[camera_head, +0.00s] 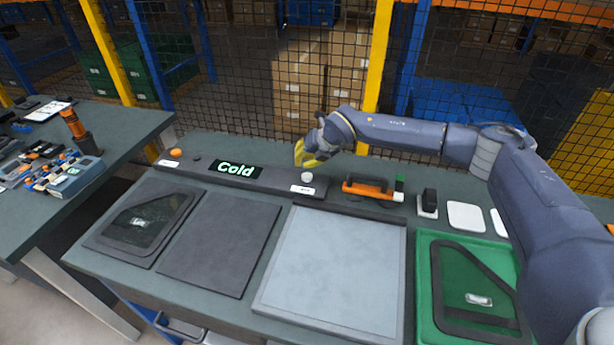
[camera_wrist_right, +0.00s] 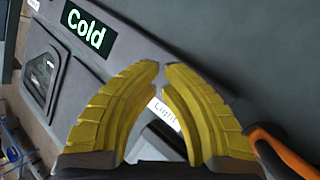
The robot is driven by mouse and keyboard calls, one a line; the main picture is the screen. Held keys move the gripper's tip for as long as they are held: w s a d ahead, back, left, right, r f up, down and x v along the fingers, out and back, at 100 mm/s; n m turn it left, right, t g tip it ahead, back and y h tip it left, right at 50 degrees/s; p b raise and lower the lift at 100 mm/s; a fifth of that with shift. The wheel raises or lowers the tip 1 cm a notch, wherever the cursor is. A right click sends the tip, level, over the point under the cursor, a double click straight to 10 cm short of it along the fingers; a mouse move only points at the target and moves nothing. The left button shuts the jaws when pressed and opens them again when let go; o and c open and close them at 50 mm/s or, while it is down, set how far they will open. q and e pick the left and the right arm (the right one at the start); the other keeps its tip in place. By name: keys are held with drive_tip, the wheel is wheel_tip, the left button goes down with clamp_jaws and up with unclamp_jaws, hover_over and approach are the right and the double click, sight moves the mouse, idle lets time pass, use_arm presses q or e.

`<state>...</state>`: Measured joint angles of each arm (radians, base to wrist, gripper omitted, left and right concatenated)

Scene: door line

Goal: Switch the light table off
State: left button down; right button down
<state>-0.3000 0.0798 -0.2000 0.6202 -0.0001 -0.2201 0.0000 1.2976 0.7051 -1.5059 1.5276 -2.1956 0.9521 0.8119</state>
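The light table is the pale grey panel (camera_head: 335,265) in the front middle of the bench; it shows no strong glow. Behind it runs a dark console (camera_head: 270,180) with a white knob (camera_head: 307,177) at its right end. A white label (camera_head: 302,190), reading "Light" in the wrist view (camera_wrist_right: 165,113), sits in front of the knob. My right gripper (camera_head: 306,161) is above and just behind the knob, seemingly apart from it. Its yellow fingertips (camera_wrist_right: 161,66) nearly meet with nothing seen between them. The knob is not visible in the wrist view. My left gripper is out of view.
The console display (camera_head: 237,169) reads "Cold", with an orange knob (camera_head: 176,153) at its left end. An orange-handled tool (camera_head: 367,189) lies right of the white knob. A green tray (camera_head: 425,290) and dark panels (camera_head: 220,245) flank the table. A mesh fence stands behind.

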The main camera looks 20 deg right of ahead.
sight(304, 173)
drive_tip(key=shift+r, duration=1.6)
